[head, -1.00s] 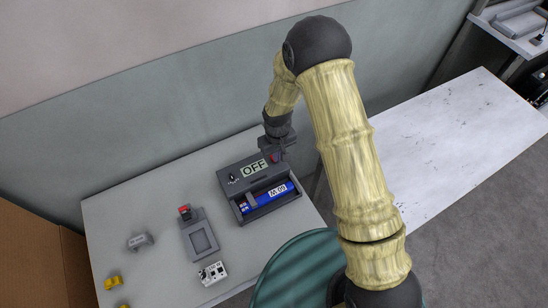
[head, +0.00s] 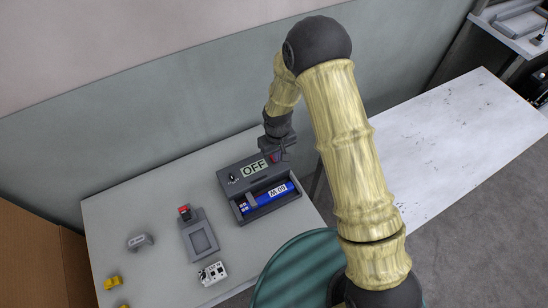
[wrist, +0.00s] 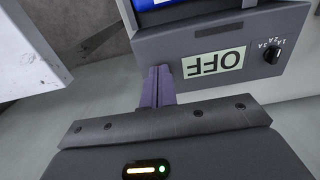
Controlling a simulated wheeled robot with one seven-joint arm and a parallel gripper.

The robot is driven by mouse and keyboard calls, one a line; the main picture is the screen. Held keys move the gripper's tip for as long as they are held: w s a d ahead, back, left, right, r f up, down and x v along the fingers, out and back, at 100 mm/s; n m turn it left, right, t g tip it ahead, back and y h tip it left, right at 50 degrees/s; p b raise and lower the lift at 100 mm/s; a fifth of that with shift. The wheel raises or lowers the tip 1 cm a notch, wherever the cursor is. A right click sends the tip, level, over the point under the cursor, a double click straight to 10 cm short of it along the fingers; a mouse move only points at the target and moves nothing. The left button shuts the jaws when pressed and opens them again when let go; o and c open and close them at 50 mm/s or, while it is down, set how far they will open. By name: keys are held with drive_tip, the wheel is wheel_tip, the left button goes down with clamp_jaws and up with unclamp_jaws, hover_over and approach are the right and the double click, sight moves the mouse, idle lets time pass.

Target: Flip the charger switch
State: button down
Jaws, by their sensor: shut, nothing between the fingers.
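The charger (head: 228,187) is a grey box at the back right of the table, with a label reading OFF (head: 254,169) on its sloped top. A blue battery (head: 268,195) lies in its front bay.
A black dial (wrist: 273,54) sits beside the label. On the table (head: 165,200) are a grey device with a red button (head: 200,236), a white module (head: 212,272), a grey part (head: 140,241) and yellow pieces (head: 113,283).

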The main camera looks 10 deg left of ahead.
sight(277, 164)
drive_tip(key=shift+f+b, duration=0.65)
drive_tip(key=shift+f, duration=0.25)
drive_tip(key=shift+r, duration=0.1)
wheel_tip(277, 164, up, 7)
drive_tip(key=p, duration=0.4)
drive_tip(key=shift+p, duration=0.35)
drive_tip(key=s+d+r+m+t, duration=0.1)
drive_tip(key=s+d+r+m, duration=0.15)
drive_tip(key=d+r, duration=1)
drive_tip(key=s+d+r+m+t, duration=0.1)
drive_tip(key=s+d+r+m, duration=0.4)
drive_tip(key=s+d+r, duration=0.3)
drive_tip(key=shift+s+d+r+t, duration=0.35)
drive_tip(key=shift+s+d, duration=0.5)
drive_tip(key=shift+d, duration=0.25)
